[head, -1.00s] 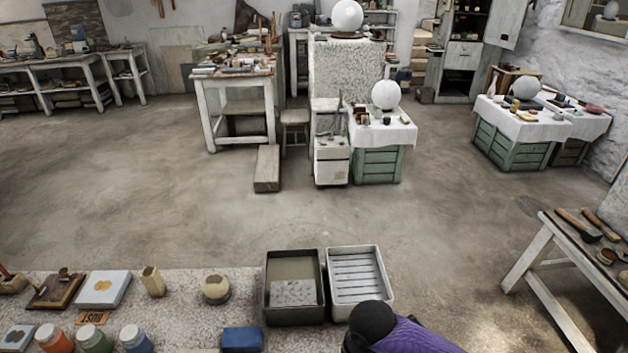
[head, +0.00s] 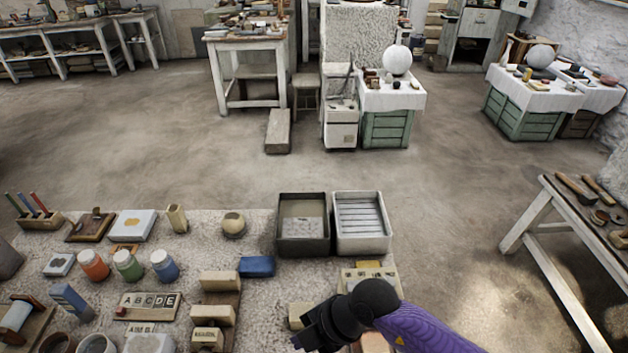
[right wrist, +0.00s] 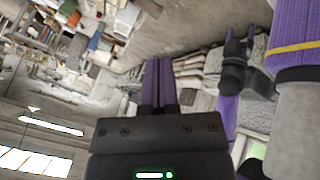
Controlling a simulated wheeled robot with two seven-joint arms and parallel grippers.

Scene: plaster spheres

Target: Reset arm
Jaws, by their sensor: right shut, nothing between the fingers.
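My right gripper (head: 312,338) is low in the head view, at the end of my purple arm, over the right part of the speckled worktop (head: 262,300). It is black there and seen from above. In the right wrist view its two purple fingers (right wrist: 157,85) lie side by side, shut, with nothing between them. My left gripper is not seen in the head view. Another purple and black part of my own arms (right wrist: 235,70) shows at the right of the wrist view.
On the worktop stand a dark tray (head: 288,245), a white ribbed tray (head: 377,246), a blue block (head: 257,266), paint jars (head: 128,265) and letter tiles (head: 148,304). A wooden bench (head: 590,240) stands at the right. Open floor (head: 450,190) lies beyond the worktop.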

